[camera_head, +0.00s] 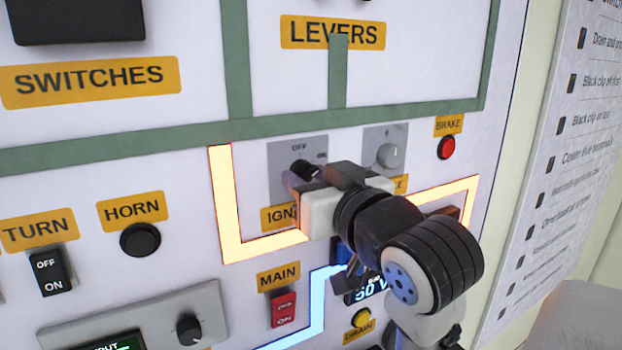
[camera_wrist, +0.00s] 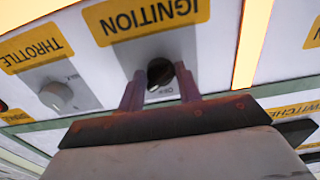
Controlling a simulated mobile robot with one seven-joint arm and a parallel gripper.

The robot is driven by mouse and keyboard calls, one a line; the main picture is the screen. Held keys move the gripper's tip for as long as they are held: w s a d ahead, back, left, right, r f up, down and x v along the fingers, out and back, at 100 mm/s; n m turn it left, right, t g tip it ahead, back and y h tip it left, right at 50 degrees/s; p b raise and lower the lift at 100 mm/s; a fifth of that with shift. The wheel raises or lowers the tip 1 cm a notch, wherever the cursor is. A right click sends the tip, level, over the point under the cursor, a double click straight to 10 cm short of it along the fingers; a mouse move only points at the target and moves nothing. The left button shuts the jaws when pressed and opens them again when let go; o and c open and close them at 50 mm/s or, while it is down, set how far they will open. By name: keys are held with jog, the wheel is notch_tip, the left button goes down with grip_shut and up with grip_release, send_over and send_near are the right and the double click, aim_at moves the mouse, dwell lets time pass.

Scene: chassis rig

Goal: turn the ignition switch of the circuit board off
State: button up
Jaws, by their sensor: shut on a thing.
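The ignition switch is a black rotary knob (camera_head: 304,168) on a grey plate (camera_head: 283,154) with OFF and ON marks, above the partly hidden IGNITION label (camera_head: 276,217). My gripper (camera_head: 298,182) reaches it from the right and covers part of the plate. In the wrist view, which is upside down, the knob (camera_wrist: 160,72) sits between the two purplish fingertips of my gripper (camera_wrist: 160,84). The fingers are shut on its sides. The IGNITION label (camera_wrist: 146,18) shows clearly there. I cannot tell exactly where the knob points.
A grey THROTTLE knob (camera_head: 389,156) is right of the ignition plate, close to my wrist. A red BRAKE button (camera_head: 446,147) is farther right. The MAIN switch (camera_head: 283,309) and HORN button (camera_head: 140,240) lie below and left. A lit yellow strip (camera_head: 224,205) runs beside the ignition plate.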

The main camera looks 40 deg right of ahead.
jog(key=shift+n+b, duration=0.3)
jog(key=shift+b, duration=0.05)
jog(key=shift+f+n+b, duration=0.1)
jog(key=shift+n+b, duration=0.7)
jog(key=shift+n, duration=0.2)
jog(key=n+b, duration=0.2)
jog(key=n, duration=0.1)
jog(key=shift+b, duration=0.3)
jog(key=n+b, duration=0.2)
jog(key=n, duration=0.2)
jog(key=shift+d, duration=0.1)
jog(key=shift+n+b, duration=0.6)
jog(key=shift+n, duration=0.4)
jog(key=shift+r, duration=0.25)
jog(key=o, duration=0.9)
